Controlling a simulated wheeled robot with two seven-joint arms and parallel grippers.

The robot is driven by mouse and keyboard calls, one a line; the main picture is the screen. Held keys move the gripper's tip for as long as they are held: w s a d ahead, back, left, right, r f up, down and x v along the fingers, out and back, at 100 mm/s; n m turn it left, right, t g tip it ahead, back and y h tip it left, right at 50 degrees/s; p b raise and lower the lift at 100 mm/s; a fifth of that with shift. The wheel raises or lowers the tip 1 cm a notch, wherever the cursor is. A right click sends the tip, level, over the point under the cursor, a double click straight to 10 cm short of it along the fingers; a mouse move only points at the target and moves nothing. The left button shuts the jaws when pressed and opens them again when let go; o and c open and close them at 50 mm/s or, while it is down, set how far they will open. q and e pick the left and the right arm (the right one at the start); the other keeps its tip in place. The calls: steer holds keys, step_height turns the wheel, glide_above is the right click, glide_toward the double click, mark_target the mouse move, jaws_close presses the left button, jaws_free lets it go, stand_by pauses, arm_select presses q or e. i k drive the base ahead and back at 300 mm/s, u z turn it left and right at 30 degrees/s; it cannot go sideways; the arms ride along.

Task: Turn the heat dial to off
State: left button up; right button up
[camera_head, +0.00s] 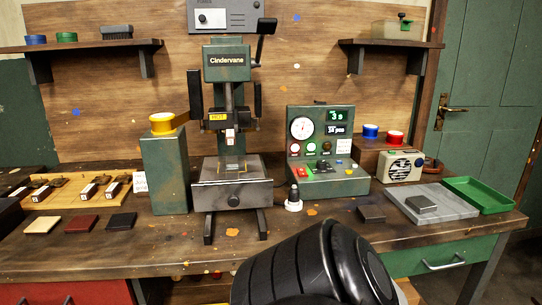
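A green press labelled "Cindervane" (226,62) stands mid-table with a yellow "HOT" tag (217,117) on its head. Neither gripper shows; a black link of my arm fills the bottom middle.
A grey power box (227,17) hangs above the press. A green pillar (167,172) with a yellow roll stands left of it. A black-and-white knobbed object (293,199) stands before the control box. A grey slab (433,203) and green tray (478,194) lie right. The front table strip is mostly clear.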

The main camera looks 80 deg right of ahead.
mark_target(321, 164)
steer(key=u, duration=0.55)
steer(key=k, duration=1.85)
steer(key=z, duration=1.6)
